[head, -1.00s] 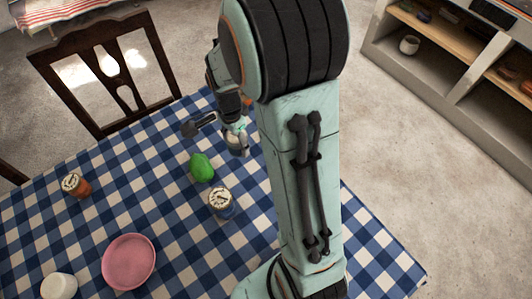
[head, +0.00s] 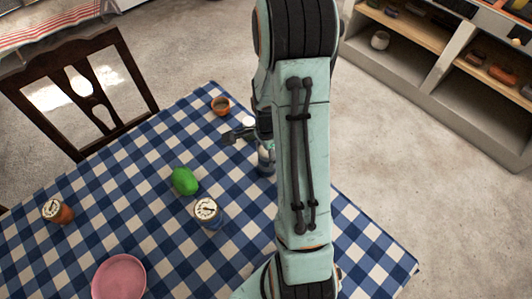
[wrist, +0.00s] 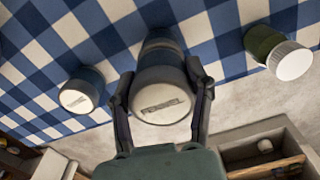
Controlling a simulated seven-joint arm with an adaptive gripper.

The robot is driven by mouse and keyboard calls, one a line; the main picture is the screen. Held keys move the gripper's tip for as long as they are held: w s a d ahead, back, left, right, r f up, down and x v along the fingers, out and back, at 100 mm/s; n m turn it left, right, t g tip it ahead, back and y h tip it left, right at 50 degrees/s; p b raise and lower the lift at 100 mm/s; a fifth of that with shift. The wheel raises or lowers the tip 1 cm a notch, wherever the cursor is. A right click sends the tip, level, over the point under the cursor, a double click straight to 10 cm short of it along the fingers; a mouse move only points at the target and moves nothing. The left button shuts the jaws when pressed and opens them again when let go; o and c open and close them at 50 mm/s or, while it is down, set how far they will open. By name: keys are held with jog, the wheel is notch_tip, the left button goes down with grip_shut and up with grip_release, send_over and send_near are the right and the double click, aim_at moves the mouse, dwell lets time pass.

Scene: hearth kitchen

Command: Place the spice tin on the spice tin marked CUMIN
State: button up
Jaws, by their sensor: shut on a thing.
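My gripper (wrist: 160,88) is shut on a spice tin (wrist: 164,97) with a pale lid and a dark blue-grey side. The lid's lettering looks like FENNEL. In the head view this tin (head: 266,162) is partly hidden by my arm, near the table's far right edge. In the wrist view a blue tin (wrist: 82,92) with a pale lid stands to the left of the held tin and a green tin (wrist: 268,44) with a white lid to the right. In the head view a blue tin (head: 208,214) and an orange tin (head: 60,213) have printed lids. I cannot read CUMIN on any lid.
A green fruit-like thing (head: 184,181) lies beside the blue tin on the checked tablecloth (head: 145,225). A pink plate (head: 118,277) is at the front. A small terracotta pot (head: 220,105) stands near the far edge. A wooden chair (head: 80,90) stands at the far left.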

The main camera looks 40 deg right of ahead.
jog(key=shift+f, duration=0.1)
jog(key=o, duration=1.2)
notch_tip(320, 180, up, 11)
jog(key=shift+r, duration=0.2)
jog(key=s+a+r+n, duration=0.2)
jog(key=s+a+n, duration=0.2)
jog(key=a+n, duration=0.2)
jog(key=s+a+r+n, duration=0.2)
jog(key=s+a+n, duration=0.2)
jog(key=a+n, duration=0.2)
jog(key=s+a+r+n, duration=0.3)
jog(key=s+a+n, duration=0.2)
jog(key=n, duration=0.4)
jog(key=shift+a+r+y, duration=0.1)
jog(key=shift+a+y, duration=0.3)
jog(key=shift+a, duration=0.5)
